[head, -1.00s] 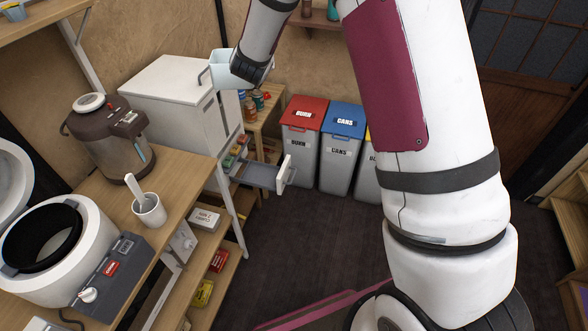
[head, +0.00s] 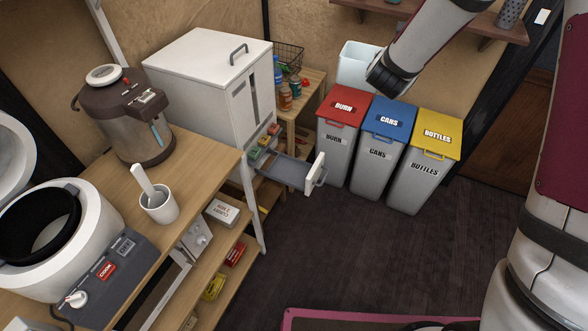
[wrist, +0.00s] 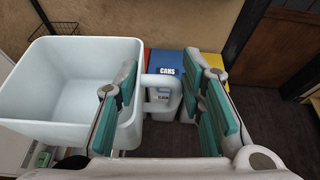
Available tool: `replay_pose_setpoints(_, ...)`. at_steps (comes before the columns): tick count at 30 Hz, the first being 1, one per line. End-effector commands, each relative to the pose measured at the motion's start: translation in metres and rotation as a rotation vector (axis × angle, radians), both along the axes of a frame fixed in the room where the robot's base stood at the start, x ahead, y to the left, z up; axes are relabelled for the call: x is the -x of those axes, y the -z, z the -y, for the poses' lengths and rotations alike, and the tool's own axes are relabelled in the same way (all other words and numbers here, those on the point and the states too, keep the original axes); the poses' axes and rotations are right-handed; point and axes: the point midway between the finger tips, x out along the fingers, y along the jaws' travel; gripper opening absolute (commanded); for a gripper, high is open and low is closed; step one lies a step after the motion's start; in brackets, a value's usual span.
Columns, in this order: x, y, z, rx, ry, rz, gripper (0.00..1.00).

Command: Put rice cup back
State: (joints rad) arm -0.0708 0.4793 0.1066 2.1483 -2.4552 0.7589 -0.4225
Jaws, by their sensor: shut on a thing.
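A pale, open-topped square cup (head: 355,66) is in my gripper (head: 380,82), held in the air in front of the far wall, near the bins in the head view. In the wrist view the cup (wrist: 70,85) looks empty and hangs left of the fingers. My gripper (wrist: 161,78) is shut on its side handle (wrist: 160,95). The white rice dispenser (head: 190,80) stands on the left with a handled lid shut on top. Its low drawer (head: 285,172) is pulled out and looks empty.
Red, blue (head: 382,130) and yellow lidded bins stand right of the drawer. A shelf with bottles (head: 286,95) is behind the dispenser. A wooden counter holds a hot-water pot (head: 128,115), a mug with a scoop (head: 160,205) and an open cooker (head: 50,235).

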Motion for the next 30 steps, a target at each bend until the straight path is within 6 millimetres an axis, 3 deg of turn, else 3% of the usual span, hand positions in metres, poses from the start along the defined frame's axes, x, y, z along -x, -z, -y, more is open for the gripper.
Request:
replay_pose_setpoints(12,-0.064,0.125,-0.044,-0.002,0.001,0.015,0.00)
replay_pose_setpoints(21,-0.100,0.195,-0.085,-0.001,0.011,0.023,0.00)
replay_pose_setpoints(30,-0.123,0.267,-0.129,0.002,0.021,0.023,0.00)
